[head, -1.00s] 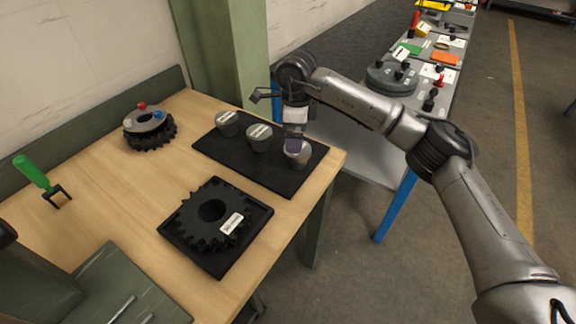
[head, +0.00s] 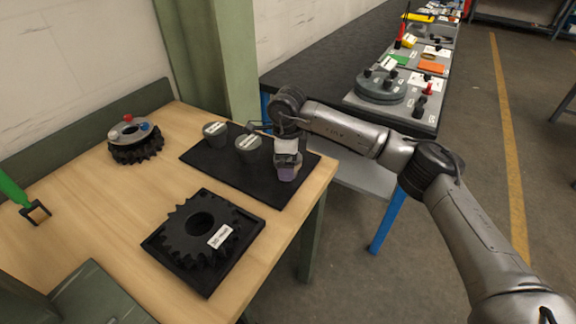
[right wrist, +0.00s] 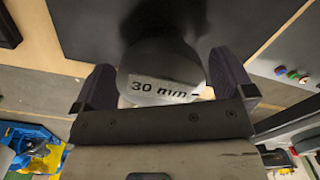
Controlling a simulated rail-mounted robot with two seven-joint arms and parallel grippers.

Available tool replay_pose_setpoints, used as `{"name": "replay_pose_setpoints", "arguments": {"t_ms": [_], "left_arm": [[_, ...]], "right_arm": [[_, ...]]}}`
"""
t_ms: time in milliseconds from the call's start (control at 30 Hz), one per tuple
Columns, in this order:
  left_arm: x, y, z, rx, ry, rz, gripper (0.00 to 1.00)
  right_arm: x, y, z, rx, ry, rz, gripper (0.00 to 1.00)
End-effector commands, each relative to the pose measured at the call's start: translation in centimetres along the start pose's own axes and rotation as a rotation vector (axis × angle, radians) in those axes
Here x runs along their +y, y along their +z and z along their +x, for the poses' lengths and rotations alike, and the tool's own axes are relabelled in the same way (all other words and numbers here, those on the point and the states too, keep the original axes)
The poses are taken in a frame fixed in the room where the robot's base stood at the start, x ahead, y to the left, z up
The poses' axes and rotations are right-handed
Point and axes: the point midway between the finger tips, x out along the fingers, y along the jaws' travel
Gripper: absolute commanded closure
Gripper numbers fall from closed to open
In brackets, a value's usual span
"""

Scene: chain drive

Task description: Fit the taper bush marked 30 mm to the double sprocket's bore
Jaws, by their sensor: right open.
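The taper bush marked 30 mm (right wrist: 160,62) is a grey tapered plug standing on the black mat (head: 262,186). My right gripper (head: 288,170) is over the mat's right end, and in the head view it mostly hides this bush. In the right wrist view its open fingers (right wrist: 163,88) lie on either side of the bush, with a small gap visible at least on the right. The double sprocket (head: 178,236) is black and toothed, with an open round bore, and lies flat on a black square plate (head: 212,284). My left gripper is not in view.
Two other grey bushes, a left one (head: 215,134) and a middle one (head: 248,150), stand on the mat. A smaller sprocket assembly (head: 135,150) sits at the back left. A green-handled tool (head: 14,190) is at the left. Bare wood separates mat and sprocket.

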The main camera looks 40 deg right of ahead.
Motion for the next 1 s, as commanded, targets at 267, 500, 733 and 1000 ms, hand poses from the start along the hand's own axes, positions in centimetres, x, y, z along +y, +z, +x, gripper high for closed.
{"name": "replay_pose_setpoints", "arguments": {"t_ms": [267,500,733,1000], "left_arm": [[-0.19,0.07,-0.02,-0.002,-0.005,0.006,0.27],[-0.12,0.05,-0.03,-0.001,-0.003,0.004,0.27],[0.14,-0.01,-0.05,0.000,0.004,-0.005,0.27],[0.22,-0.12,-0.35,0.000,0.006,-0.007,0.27]], "right_arm": [[0.00,0.01,-0.06,0.000,0.000,0.000,0.21],[0.00,0.01,-0.06,0.000,0.000,0.000,0.44],[-0.01,0.04,-0.20,-0.003,-0.001,0.000,0.63],[-0.02,0.05,-0.82,-0.004,-0.001,0.000,0.63]]}}
